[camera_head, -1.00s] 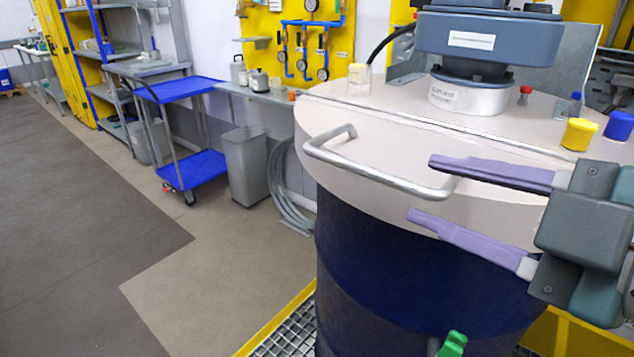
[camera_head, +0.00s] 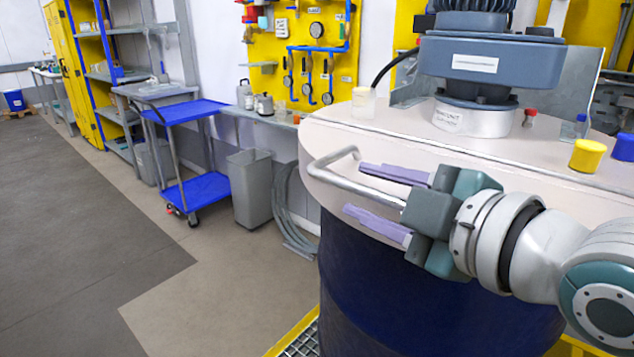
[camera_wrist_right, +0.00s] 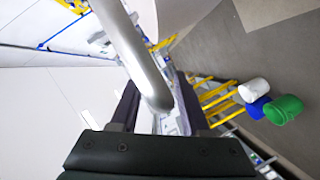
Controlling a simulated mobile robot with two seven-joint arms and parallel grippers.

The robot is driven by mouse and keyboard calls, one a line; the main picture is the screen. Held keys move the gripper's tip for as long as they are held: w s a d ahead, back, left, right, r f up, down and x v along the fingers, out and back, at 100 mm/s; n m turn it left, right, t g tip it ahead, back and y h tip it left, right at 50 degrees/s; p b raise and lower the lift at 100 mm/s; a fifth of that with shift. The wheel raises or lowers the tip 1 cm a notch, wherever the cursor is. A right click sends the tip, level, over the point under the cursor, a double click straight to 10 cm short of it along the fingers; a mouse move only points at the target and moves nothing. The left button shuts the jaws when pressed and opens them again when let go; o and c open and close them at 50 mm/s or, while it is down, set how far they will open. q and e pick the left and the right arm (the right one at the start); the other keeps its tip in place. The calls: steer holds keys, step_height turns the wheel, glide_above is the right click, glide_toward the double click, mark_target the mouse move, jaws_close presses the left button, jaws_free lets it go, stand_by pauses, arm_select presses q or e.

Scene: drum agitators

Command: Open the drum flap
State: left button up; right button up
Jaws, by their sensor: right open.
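The drum (camera_head: 370,285) is dark blue with a cream top. The flap (camera_head: 400,155) is the front part of that top and lies flat and closed. A silver bar handle (camera_head: 335,179) sticks out at its front edge. My right gripper (camera_head: 355,189) is open, with one purple finger above the bar and one below it. In the right wrist view the handle (camera_wrist_right: 138,55) runs between the two dark fingers (camera_wrist_right: 158,108), its bent end near them; contact cannot be told. The handle's right end is hidden behind the gripper. My left gripper is not in view.
A grey-blue motor (camera_head: 490,60) stands on the drum top behind the flap. Yellow (camera_head: 587,157) and blue (camera_head: 623,147) caps sit at the right. A blue trolley (camera_head: 190,195) and grey bin (camera_head: 250,190) stand left of the drum.

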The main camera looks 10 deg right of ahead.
steer(key=shift+c, duration=0.4)
jaws_close()
stand_by(1.0)
